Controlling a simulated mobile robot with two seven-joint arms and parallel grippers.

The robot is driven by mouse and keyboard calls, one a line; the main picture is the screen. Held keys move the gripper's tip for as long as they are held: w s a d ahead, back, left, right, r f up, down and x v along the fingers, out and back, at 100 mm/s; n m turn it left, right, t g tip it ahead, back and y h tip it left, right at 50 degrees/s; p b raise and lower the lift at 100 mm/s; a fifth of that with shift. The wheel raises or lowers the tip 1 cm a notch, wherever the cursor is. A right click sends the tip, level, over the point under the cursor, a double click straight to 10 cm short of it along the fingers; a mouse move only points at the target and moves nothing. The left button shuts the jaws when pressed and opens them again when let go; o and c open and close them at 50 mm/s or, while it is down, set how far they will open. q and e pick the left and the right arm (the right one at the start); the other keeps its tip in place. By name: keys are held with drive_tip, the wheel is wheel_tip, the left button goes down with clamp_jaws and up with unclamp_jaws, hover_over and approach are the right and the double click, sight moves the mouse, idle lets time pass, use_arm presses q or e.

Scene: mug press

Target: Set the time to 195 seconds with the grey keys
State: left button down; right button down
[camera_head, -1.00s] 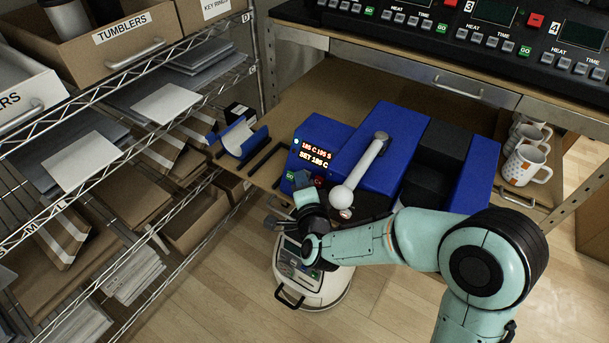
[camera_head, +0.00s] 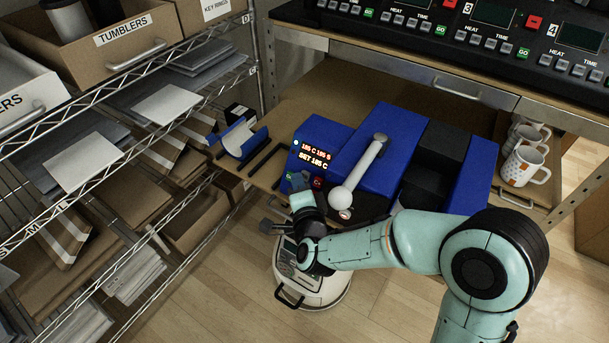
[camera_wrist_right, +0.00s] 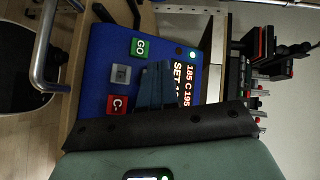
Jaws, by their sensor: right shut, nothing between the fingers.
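The blue mug press (camera_head: 384,140) stands on the wooden bench. Its display (camera_head: 314,156) reads "185 C 195 S" above "SET 185 C". In the right wrist view the panel has a green GO key (camera_wrist_right: 138,47), a grey key (camera_wrist_right: 121,76) and a red key (camera_wrist_right: 117,104); the display (camera_wrist_right: 185,82) is partly covered. Other keys may be hidden behind my fingers. My right gripper (camera_head: 298,182) is shut and empty, in front of the panel's lower part. In the right wrist view its fingertips (camera_wrist_right: 146,86) are beside the grey key; I cannot tell whether they touch anything.
The press handle (camera_head: 360,175) with its white knob stands right of the panel. A blue curved cradle (camera_head: 239,138) lies left of the press. White mugs (camera_head: 526,165) stand at the right. A wire shelf (camera_head: 190,95) closes off the left side.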

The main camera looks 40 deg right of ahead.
drive_tip(key=a, duration=0.1)
drive_tip(key=s+a+r+p, duration=0.1)
drive_tip(key=a+r, duration=0.1)
drive_tip(key=a, duration=0.1)
drive_tip(key=shift+s+r+p, duration=0.25)
drive_tip(key=shift+s+p, duration=0.1)
drive_tip(key=shift+p, duration=0.05)
idle(0.7)
